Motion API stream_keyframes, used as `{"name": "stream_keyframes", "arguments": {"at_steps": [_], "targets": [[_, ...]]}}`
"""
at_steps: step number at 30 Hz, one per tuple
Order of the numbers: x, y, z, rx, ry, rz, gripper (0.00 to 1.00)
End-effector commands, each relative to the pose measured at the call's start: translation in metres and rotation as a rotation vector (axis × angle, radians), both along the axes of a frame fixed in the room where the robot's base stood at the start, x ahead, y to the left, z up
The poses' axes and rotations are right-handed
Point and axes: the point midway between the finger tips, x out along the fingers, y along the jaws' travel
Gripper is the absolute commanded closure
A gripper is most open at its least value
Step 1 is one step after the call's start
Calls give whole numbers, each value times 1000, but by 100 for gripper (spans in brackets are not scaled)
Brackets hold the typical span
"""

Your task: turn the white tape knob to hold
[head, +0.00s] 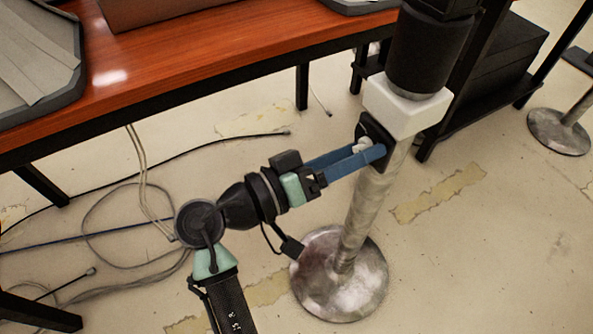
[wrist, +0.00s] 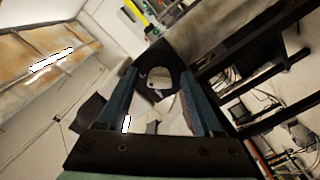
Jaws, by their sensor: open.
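A small white knob (head: 362,145) sits on a black plate (head: 372,128) under a white box (head: 405,108) on a metal post (head: 366,205). My gripper (head: 368,152) has blue fingers that reach up to the plate. The fingers are apart, one on each side of the knob in the head view, and partly cover it. In the wrist view the black plate (wrist: 184,78) lies ahead between the two fingertips, with a pale round shape in it. I cannot tell whether a finger touches the knob. No knob markings are readable.
A wooden table (head: 200,50) with a black frame stands behind and to the left. A black cylinder (head: 428,50) tops the white box. The post has a round metal base (head: 340,285). Cables (head: 150,245) lie on the floor at left.

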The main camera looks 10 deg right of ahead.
Motion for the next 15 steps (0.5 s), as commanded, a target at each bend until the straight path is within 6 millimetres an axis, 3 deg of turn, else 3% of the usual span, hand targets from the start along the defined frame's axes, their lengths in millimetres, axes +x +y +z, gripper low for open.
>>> {"name": "stream_keyframes", "arguments": {"at_steps": [9, 15], "targets": [[-23, 65, 4, -1, 1, 6, 32], [-35, 98, 2, 0, -1, 5, 32]]}}
